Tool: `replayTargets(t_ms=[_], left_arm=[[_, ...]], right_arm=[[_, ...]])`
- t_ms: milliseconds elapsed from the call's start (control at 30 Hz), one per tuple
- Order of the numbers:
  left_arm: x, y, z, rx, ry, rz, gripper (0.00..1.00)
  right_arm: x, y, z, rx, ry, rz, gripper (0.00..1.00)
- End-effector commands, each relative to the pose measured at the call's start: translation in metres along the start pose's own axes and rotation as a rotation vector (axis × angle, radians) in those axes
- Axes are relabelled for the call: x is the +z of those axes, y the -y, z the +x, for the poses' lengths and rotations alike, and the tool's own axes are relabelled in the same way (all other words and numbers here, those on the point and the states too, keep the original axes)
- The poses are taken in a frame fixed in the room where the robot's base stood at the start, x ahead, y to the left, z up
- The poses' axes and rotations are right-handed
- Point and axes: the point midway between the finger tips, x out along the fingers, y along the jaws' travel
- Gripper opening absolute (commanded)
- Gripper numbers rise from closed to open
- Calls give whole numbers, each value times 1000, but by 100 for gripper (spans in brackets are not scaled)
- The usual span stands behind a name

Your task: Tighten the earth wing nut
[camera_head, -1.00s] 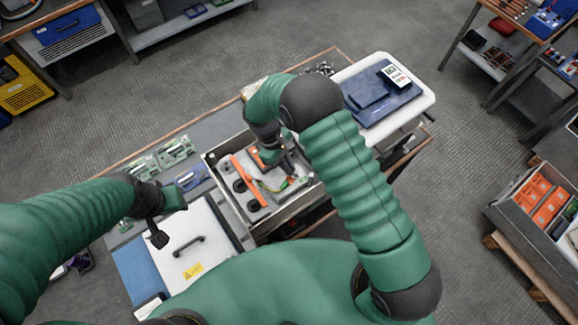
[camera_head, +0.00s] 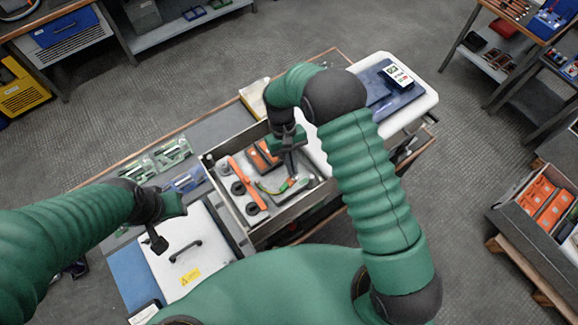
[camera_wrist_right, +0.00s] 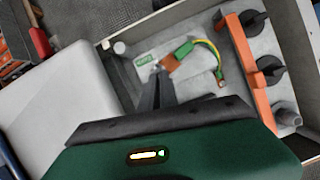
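An open grey box (camera_head: 213,172) holds the earth connection. A green-and-yellow cable (camera_head: 270,190) ends in a copper-coloured lug (camera_wrist_right: 174,64) beside a green label (camera_wrist_right: 145,60). My right gripper (camera_head: 291,172) reaches down into the box. In the right wrist view its dark fingers (camera_wrist_right: 158,75) come close together at the tips, right by the lug. A small grey piece at the tips may be the wing nut, but it is mostly hidden, and a grip on it cannot be made out. My left gripper (camera_head: 160,232) hangs over the white lid, its opening unclear.
An orange bar (camera_head: 247,184) with black knobs stands in the box beside the cable. An orange-and-dark item (camera_head: 263,155) is at the box's back. A white lid with a black handle (camera_head: 186,250) lies to the left. A white case with a blue top (camera_head: 400,95) stands right.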

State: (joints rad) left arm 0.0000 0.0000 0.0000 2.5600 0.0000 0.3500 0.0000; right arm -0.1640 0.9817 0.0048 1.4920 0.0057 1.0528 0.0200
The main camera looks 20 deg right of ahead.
Motion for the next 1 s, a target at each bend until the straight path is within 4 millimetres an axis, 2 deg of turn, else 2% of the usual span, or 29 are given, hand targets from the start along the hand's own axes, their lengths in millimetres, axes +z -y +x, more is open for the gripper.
replayTargets(t_ms=[33, 400, 967, 1000], left_arm=[[1, 0, 3, 0, 0, 0, 36], [1, 0, 5, 0, 0, 0, 36], [1, 0, 6, 0, 0, 0, 36], [1, 0, 6, 0, 0, 0, 36]], right_arm=[[6, -1, 7, -14, 23, 33, 0], [6, -1, 6, -81, 23, 199, 0], [7, -1, 6, -95, 23, 229, 0], [7, -1, 6, -95, 23, 229, 5]])
